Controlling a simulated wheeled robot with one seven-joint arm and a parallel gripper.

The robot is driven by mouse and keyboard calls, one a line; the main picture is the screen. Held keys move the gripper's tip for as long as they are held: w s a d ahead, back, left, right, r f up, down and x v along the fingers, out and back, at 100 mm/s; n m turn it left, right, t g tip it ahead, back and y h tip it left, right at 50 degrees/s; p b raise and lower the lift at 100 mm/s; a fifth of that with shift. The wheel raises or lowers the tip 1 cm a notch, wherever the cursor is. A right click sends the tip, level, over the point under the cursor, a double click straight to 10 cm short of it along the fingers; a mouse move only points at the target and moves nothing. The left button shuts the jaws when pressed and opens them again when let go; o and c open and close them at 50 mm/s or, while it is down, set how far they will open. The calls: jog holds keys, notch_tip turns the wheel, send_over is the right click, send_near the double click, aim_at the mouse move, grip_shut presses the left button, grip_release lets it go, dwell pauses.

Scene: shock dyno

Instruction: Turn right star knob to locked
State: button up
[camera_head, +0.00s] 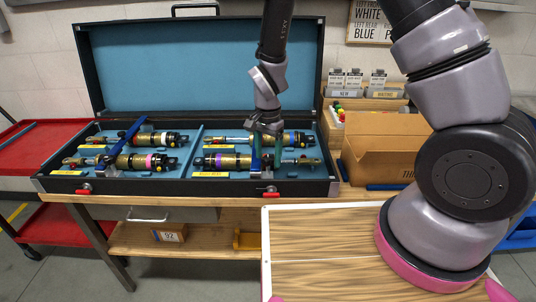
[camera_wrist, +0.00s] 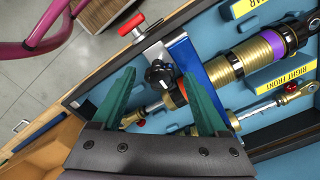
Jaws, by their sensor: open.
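The right star knob (camera_wrist: 160,74) is black and stands at the near end of a blue hold-down bar (camera_wrist: 188,62) in the wrist view. In the head view my gripper hides the knob, and part of the right blue bar (camera_head: 256,155) shows. My gripper (camera_wrist: 165,78) has two teal fingers, spread apart, one on each side of the knob. I cannot tell whether they touch it. In the head view my gripper (camera_head: 267,165) reaches down into the case's right half. Below the bar lies a gold shock with a purple ring (camera_wrist: 278,43).
The blue-lined case (camera_head: 190,192) lies open on a wooden bench, holding several shocks. The left blue bar (camera_head: 127,134) is angled. Red latches (camera_head: 85,188) (camera_head: 270,190) sit on the front edge. A cardboard box (camera_head: 385,145) stands at right.

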grip_shut()
jog(key=shift+n, duration=0.5)
jog(key=n, duration=0.3)
jog(key=shift+n, duration=0.4)
jog(key=n, duration=0.4)
jog(key=shift+n, duration=0.3)
jog(key=n, duration=0.4)
jog(key=shift+n, duration=2.2)
